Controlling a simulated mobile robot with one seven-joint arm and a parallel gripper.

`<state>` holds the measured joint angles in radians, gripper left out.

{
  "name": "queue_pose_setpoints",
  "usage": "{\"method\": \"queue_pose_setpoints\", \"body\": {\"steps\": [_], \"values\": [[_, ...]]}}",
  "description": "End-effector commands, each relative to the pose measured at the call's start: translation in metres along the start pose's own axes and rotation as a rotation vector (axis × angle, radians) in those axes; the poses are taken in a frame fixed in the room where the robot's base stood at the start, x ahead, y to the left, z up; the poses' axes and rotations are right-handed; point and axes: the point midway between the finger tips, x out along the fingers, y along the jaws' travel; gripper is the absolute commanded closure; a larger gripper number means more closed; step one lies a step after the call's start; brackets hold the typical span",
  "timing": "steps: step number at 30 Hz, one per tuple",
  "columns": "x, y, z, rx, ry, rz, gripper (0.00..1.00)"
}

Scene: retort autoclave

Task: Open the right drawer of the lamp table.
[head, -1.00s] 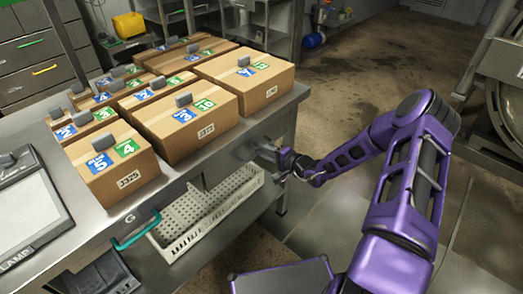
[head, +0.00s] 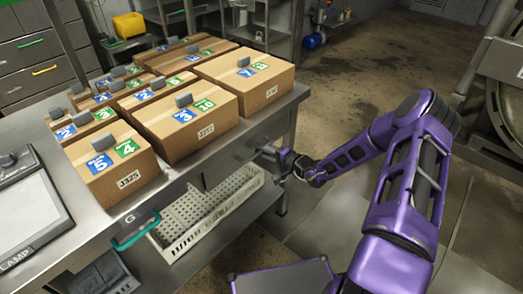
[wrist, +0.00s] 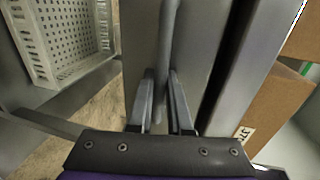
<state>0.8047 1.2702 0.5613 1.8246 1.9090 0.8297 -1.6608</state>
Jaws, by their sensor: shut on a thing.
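The lamp table (head: 108,218) is a grey steel table with a lamp panel at its left end. Its right drawer (head: 230,160) has a plain grey front below the table top, standing slightly out. My gripper (head: 268,154) is at this front, with its fingers on the bar handle. In the wrist view my gripper (wrist: 160,82) has one finger on each side of the handle (wrist: 168,35) and is shut on it. The drawer front (wrist: 140,30) lies behind the bar, and a dark gap shows between it and the table edge. The drawer's inside is hidden.
Several labelled cardboard boxes (head: 187,122) stand on the table top. A white perforated basket (head: 180,222) sits on the lower shelf beneath the drawer. A green handle (head: 137,231) is further left. The floor (head: 345,75) right of the table is open.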

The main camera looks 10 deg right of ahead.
Motion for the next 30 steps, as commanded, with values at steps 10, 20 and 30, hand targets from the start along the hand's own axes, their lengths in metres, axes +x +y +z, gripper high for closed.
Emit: {"method": "queue_pose_setpoints", "body": {"steps": [10,20,30], "values": [[0.000,0.000,0.000,0.000,0.000,-0.001,1.00],[0.000,0.000,0.000,0.000,0.000,-0.001,1.00],[-0.015,0.003,-0.001,0.001,0.002,0.002,1.00]]}}
